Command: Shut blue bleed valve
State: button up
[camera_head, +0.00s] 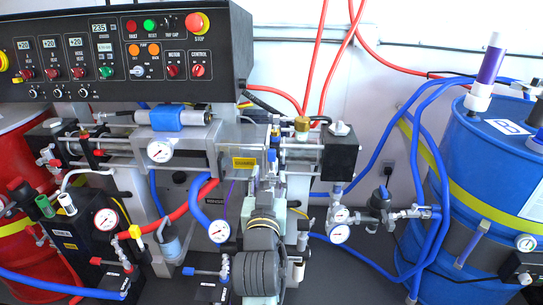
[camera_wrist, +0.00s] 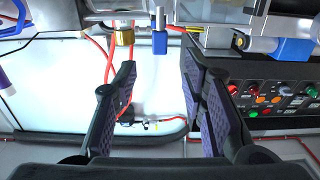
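A blue handle (camera_wrist: 160,42) on a short metal stem shows in the wrist view, beside a brass fitting (camera_wrist: 125,35). It looks like the blue bleed valve. In the head view a small blue piece (camera_head: 275,131) stands left of the brass fitting (camera_head: 302,124), probably the same valve. My gripper (camera_wrist: 160,66) is open and empty in the wrist view. The blue handle shows between and beyond its fingertips, with no visible contact. In the head view my own arm rises in front of the machine, and the fingers cannot be made out clearly.
A black control panel (camera_head: 120,55) is at upper left. A blue clamp (camera_head: 180,117) and a pressure gauge (camera_head: 159,151) sit left of the valve. A blue drum (camera_head: 490,170) stands at right and a red drum (camera_head: 20,130) at left. Red and blue hoses run around the machine.

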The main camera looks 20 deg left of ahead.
aim_at(272, 156)
jog(key=b+x, duration=0.3)
jog(key=x, duration=0.7)
jog(key=shift+w+a, duration=0.1)
jog(key=shift+w, duration=0.35)
jog(key=shift+c, duration=0.5)
grip_shut()
